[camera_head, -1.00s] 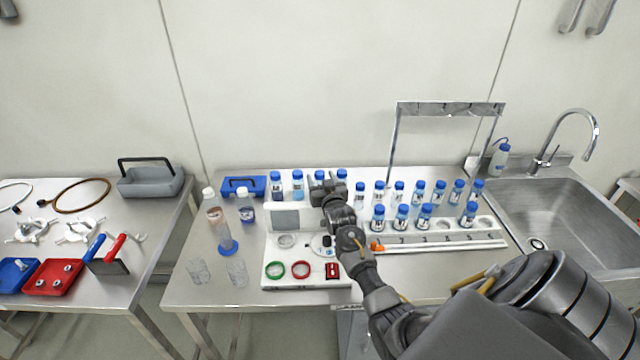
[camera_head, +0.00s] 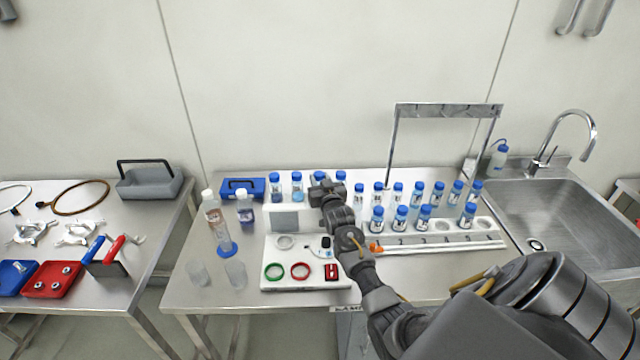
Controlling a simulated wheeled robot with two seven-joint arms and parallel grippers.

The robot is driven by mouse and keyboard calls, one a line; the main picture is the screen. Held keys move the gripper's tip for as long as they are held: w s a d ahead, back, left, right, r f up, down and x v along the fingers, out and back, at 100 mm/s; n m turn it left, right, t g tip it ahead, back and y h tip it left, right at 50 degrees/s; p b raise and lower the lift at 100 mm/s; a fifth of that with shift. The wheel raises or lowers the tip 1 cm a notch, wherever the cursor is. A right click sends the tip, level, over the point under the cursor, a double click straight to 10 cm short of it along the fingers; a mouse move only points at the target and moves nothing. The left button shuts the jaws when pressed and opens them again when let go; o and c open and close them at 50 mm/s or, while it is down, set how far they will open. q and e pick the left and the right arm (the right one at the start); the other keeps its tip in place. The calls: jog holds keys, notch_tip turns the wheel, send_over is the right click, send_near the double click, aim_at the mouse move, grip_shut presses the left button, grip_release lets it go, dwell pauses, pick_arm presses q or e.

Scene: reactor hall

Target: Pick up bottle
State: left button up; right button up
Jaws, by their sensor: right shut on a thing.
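Several blue-capped bottles stand in a row at the back of the middle table. My right gripper (camera_head: 324,187) is at this row, shut on a blue-capped bottle (camera_head: 319,176). Only the top of that bottle shows; the gripper hides the rest, so I cannot tell whether it is lifted. Another bottle (camera_head: 297,187) stands just left of the gripper, and one (camera_head: 341,178) just behind it to the right. My left gripper is not in view.
A numbered rack (camera_head: 450,239) with several bottles is at right, under a metal frame (camera_head: 448,110). Clear beakers (camera_head: 236,273) stand front left. A sink (camera_head: 560,215) is far right.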

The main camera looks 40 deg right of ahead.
jog(key=shift+r, duration=0.25)
notch_tip(320, 180, up, 2)
jog(key=shift+r+b, duration=0.2)
jog(key=shift+b, duration=1)
jog(key=s+a+r+b, duration=0.3)
jog(key=s+a+r, duration=0.5)
jog(key=a+r, duration=0.2)
jog(key=shift+s+a, duration=0.15)
jog(key=shift+a, duration=0.55)
jog(key=o, duration=0.4)
jog(key=c, duration=0.4)
